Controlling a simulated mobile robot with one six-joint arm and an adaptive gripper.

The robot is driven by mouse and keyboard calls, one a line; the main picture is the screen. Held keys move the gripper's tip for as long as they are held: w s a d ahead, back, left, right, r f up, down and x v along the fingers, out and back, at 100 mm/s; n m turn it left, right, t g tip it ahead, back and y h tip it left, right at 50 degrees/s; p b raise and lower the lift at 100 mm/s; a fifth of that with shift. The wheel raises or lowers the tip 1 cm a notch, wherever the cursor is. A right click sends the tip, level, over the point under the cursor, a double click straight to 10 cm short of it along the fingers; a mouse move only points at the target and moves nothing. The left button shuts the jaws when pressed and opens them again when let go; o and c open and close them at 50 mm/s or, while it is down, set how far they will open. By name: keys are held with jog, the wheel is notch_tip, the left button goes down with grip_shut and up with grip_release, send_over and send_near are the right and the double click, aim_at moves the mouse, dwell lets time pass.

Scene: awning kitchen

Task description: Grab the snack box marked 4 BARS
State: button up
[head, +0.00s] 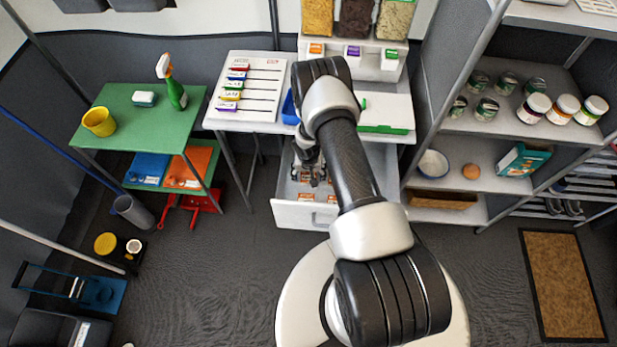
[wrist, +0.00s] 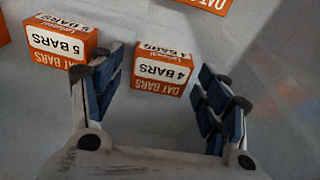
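The snack box marked 4 BARS (wrist: 162,72) is orange with a white label, which reads upside down in the wrist view. It lies in an open white drawer (head: 292,214). My gripper (wrist: 165,78) is open and empty, its blue-padded fingers to the left and right of the box in the picture. The box shows just beyond the gap between the fingertips; I cannot tell any contact. In the head view my gripper (head: 314,178) reaches down into the drawer, and the arm hides part of it.
The 5 BARS box (wrist: 62,43) sits close by the left finger. Another orange OAT BARS box (wrist: 208,4) is cut off at the top, and an orange corner shows at top left. The drawer walls surround the gripper, under a white counter (head: 262,95).

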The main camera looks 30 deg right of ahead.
jog(key=c, duration=0.9)
jog(key=shift+r, duration=0.1)
jog(key=shift+c, duration=0.2)
